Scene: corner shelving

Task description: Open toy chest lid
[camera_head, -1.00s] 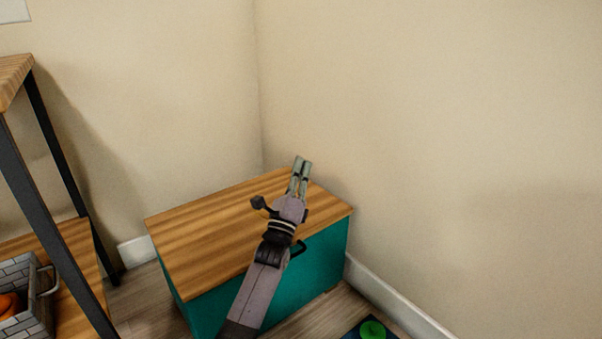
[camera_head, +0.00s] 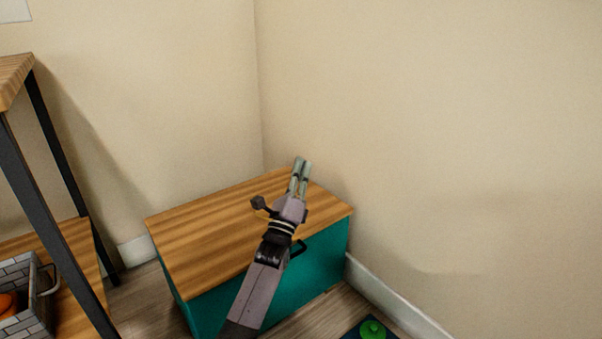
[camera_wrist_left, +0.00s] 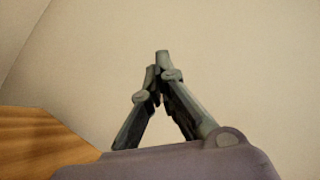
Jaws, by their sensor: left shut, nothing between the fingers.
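The toy chest stands in the corner, with a teal body (camera_head: 325,257) and a flat wood-grain lid (camera_head: 205,231). The lid is down. A dark handle (camera_head: 298,248) sits on the front face just under the lid edge, partly behind my arm. My left gripper (camera_head: 302,166) is shut and empty, over the back right part of the lid in the head view, pointing toward the wall. In the left wrist view its fingers (camera_wrist_left: 159,75) meet at the tips against the wall, and part of the lid (camera_wrist_left: 35,143) shows at lower left. My right gripper is not in view.
A shelf unit with dark metal legs (camera_head: 52,220) stands at the left, holding a grey brick-patterned bin (camera_head: 28,318) with orange things. Plain walls close in behind and right of the chest. A blue mat with a green round piece (camera_head: 372,329) lies on the floor in front.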

